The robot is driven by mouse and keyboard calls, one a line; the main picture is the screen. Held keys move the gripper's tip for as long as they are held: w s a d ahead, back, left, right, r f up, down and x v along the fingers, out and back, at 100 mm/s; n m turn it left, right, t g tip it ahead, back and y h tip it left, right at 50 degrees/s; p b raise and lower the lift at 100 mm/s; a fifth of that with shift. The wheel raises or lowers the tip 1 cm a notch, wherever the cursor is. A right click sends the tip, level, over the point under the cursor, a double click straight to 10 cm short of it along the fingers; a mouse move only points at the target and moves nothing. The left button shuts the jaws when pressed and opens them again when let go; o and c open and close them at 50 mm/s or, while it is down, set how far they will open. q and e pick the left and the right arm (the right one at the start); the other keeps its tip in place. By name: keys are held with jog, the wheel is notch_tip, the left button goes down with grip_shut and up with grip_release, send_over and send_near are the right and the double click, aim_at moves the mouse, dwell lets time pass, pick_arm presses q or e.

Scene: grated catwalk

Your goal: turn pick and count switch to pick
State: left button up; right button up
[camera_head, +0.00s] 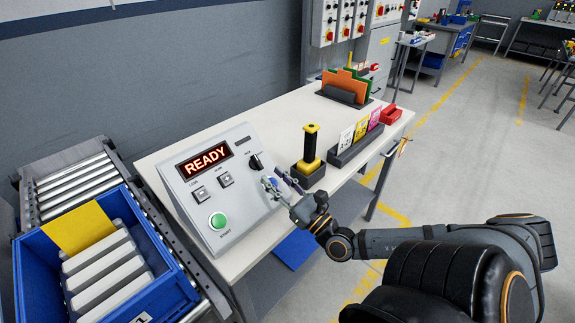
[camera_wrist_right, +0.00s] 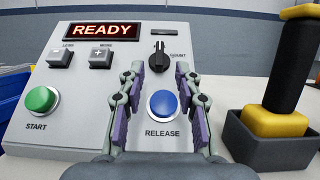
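The grey control panel (camera_head: 218,185) stands on the white bench with a lit READY display (camera_wrist_right: 103,31). Its black rotary switch (camera_wrist_right: 158,56) is in the upper right, also seen in the head view (camera_head: 255,162). A COUNT label shows to its right; no PICK label is readable, and the left finger covers the area left of the knob. My right gripper (camera_wrist_right: 161,100) is open and empty, just below the switch, its fingers on either side of the blue RELEASE button (camera_wrist_right: 162,104). It reaches the panel's right side in the head view (camera_head: 274,187). My left gripper is out of view.
A green START button (camera_wrist_right: 40,100) and two square keys are on the panel's left. A blue crate (camera_head: 175,300) with grey blocks sits on rollers at left.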

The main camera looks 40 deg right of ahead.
jog(key=v, duration=0.4)
jog(key=shift+s+f, duration=0.15)
jog(key=shift+s, duration=0.3)
